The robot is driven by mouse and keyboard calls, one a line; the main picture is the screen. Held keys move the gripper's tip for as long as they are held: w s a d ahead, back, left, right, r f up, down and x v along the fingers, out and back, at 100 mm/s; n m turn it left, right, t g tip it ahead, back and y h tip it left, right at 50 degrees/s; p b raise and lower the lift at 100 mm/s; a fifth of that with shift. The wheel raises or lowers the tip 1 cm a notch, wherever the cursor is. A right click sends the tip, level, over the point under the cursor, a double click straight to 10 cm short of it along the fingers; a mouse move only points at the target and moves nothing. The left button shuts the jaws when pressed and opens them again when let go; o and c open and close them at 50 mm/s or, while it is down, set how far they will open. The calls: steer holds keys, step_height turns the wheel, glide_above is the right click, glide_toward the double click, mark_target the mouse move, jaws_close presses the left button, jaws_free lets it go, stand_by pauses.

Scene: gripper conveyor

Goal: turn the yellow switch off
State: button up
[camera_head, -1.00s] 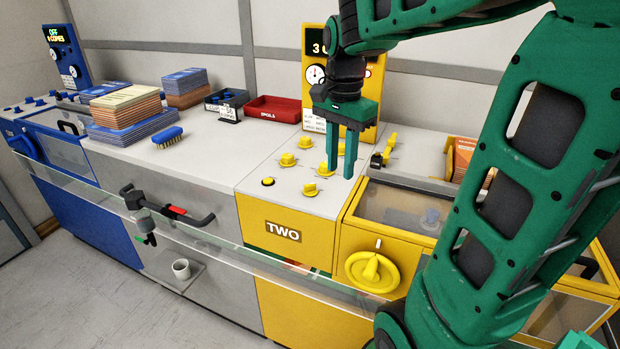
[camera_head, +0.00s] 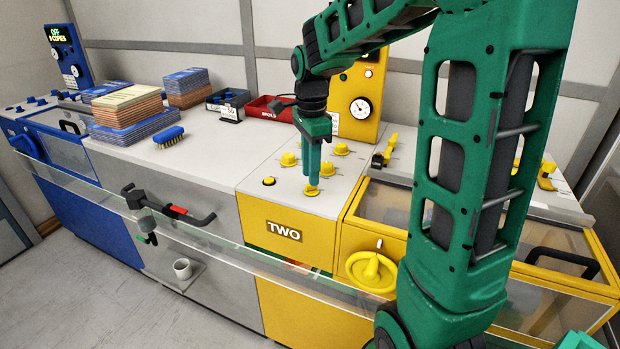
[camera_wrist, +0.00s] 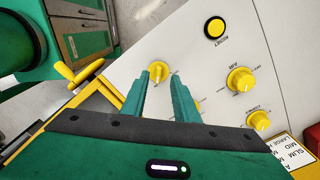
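Several yellow knobs sit on the light top of the yellow station marked TWO (camera_head: 284,232). The front knob (camera_head: 312,190) is right under my gripper (camera_head: 313,184), whose fingers point down at it. In the wrist view this knob (camera_wrist: 157,72) shows between the tips of my gripper (camera_wrist: 161,76), with a small gap at the right tip. The fingers are apart and hold nothing that I can see; contact is unclear. Which knob is the switch cannot be read. A yellow lever (camera_head: 384,150) stands further right.
A round yellow button (camera_wrist: 215,28) and knobs marked AIR (camera_wrist: 240,79) and another (camera_wrist: 258,121) are close by. A yellow handwheel (camera_head: 371,271) is on the front. The gauge panel (camera_head: 362,108) stands behind. A clear rail (camera_head: 215,246) runs along the front.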

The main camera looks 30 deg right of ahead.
steer(key=shift+f, duration=1.35)
jaws_close()
steer(key=shift+d, duration=0.1)
